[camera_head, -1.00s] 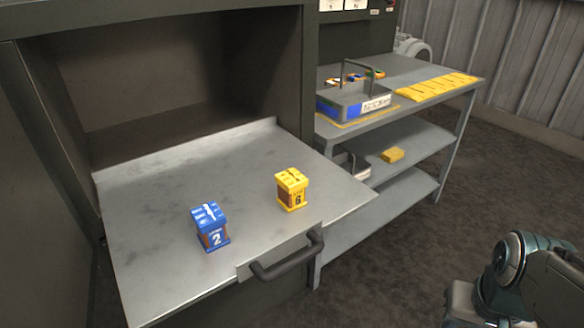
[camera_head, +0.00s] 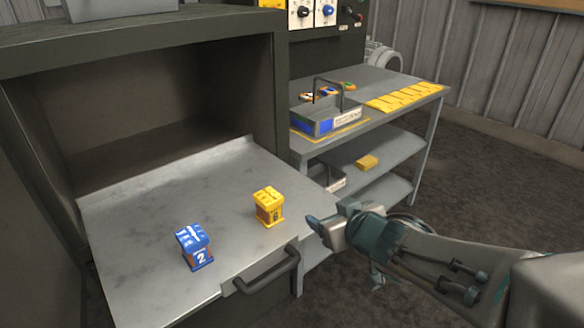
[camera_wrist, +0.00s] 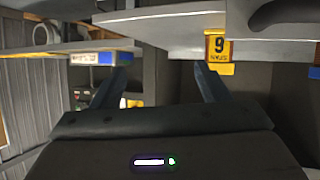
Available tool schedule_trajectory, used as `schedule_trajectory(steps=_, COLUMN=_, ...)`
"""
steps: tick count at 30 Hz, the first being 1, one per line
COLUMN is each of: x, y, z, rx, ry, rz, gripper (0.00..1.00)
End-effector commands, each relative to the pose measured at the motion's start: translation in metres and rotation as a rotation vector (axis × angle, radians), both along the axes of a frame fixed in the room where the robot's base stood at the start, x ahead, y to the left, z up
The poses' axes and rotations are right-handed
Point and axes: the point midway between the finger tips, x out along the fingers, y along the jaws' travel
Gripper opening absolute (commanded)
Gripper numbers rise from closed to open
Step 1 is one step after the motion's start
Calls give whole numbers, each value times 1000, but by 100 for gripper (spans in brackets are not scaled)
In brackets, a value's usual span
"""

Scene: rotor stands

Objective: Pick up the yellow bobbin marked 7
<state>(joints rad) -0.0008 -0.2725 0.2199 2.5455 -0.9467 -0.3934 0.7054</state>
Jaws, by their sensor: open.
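A yellow bobbin (camera_head: 268,206) stands upright on the metal shelf of the open cabinet; its mark looks like 6. It also shows in the wrist view (camera_wrist: 217,48), upside down, beyond the right finger. I see no bobbin clearly marked 7. A blue bobbin marked 2 (camera_head: 195,247) stands to its left, nearer the front. My gripper (camera_head: 318,226) is right of the yellow bobbin, by the shelf's right edge, apart from it. In the wrist view my gripper (camera_wrist: 160,82) is open, with nothing between its fingers.
The metal shelf (camera_head: 150,215) has a dark handle (camera_head: 268,274) at its front edge. A yellow block (camera_head: 367,162) lies on the bench's lower shelf.

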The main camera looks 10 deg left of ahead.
Motion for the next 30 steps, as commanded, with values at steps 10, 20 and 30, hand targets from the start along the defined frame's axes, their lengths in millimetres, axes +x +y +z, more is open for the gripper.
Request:
schedule_trajectory(steps=10, x=-33, y=62, z=14, rx=122, ry=11, rz=281, gripper=69)
schedule_trajectory(steps=20, x=-17, y=81, z=5, rx=124, ry=14, rz=283, gripper=69)
schedule_trajectory(steps=30, x=-6, y=95, z=1, rx=132, ry=15, rz=290, gripper=69)
